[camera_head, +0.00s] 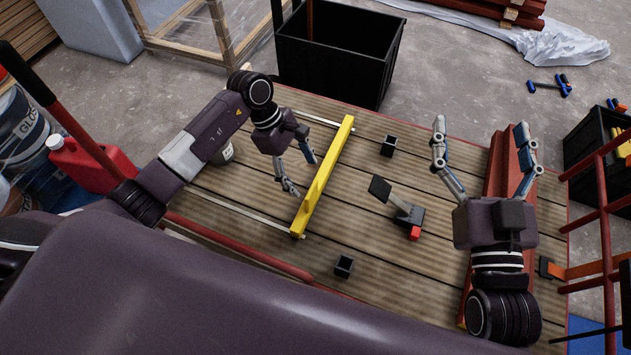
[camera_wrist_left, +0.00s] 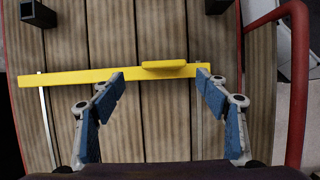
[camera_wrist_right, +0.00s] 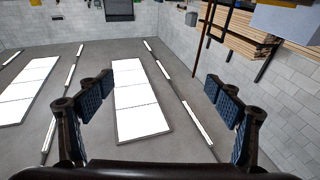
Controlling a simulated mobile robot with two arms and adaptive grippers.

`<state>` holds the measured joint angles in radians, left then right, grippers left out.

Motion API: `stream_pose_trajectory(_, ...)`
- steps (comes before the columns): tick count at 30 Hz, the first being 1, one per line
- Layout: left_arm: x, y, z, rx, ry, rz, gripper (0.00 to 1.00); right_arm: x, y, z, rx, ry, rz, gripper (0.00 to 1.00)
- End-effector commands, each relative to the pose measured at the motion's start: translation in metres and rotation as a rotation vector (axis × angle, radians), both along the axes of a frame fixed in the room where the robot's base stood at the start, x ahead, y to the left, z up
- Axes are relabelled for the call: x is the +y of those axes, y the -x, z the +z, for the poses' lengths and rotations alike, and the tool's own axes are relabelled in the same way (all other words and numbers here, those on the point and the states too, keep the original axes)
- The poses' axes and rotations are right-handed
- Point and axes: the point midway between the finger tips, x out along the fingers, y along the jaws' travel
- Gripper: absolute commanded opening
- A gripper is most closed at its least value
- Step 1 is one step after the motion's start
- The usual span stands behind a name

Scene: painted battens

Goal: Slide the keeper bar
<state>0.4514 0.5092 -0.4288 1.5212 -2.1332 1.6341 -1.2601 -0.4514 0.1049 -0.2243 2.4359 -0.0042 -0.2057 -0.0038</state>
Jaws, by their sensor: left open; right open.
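The yellow keeper bar (camera_head: 343,135) lies across two thin metal rails (camera_head: 245,206) on the plank-topped table, with a raised yellow grip on its upper side. In the left wrist view the bar (camera_wrist_left: 80,77) runs across the picture, its raised grip (camera_wrist_left: 177,64) right of centre. My left gripper (camera_head: 306,176) is open and empty, its fingertips close to the bar on its left side. In the left wrist view both fingertips overlap the bar's near edge; contact cannot be told. My right gripper (camera_head: 480,126) is open and empty, raised over the table's right part.
Two small black sockets (camera_head: 388,146) (camera_head: 344,266) and a black lever device with a red end (camera_head: 408,214) stand right of the bar. Red-brown battens (camera_head: 497,165) lie under my right gripper. A red jerrycan (camera_head: 88,165) and black crate (camera_head: 335,65) stand around the table.

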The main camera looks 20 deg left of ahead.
Motion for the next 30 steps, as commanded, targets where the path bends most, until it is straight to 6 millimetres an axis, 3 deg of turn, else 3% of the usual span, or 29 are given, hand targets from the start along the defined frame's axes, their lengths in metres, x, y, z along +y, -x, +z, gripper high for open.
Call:
stream_pose_trajectory(8, -0.014, 0.002, -0.031, 0.004, 0.006, 0.001, 0.68, 0.003, 0.012, 0.040, -0.198, -0.054, 0.012, 0.85)
stream_pose_trajectory(18, -0.027, 0.003, -0.063, 0.001, 0.005, 0.002, 0.68, 0.001, 0.042, 0.091, -0.455, -0.127, 0.026, 0.85)
stream_pose_trajectory(30, -0.030, 0.003, -0.069, 0.001, 0.003, 0.002, 0.68, -0.001, 0.052, 0.103, -0.518, -0.145, 0.029, 0.85)
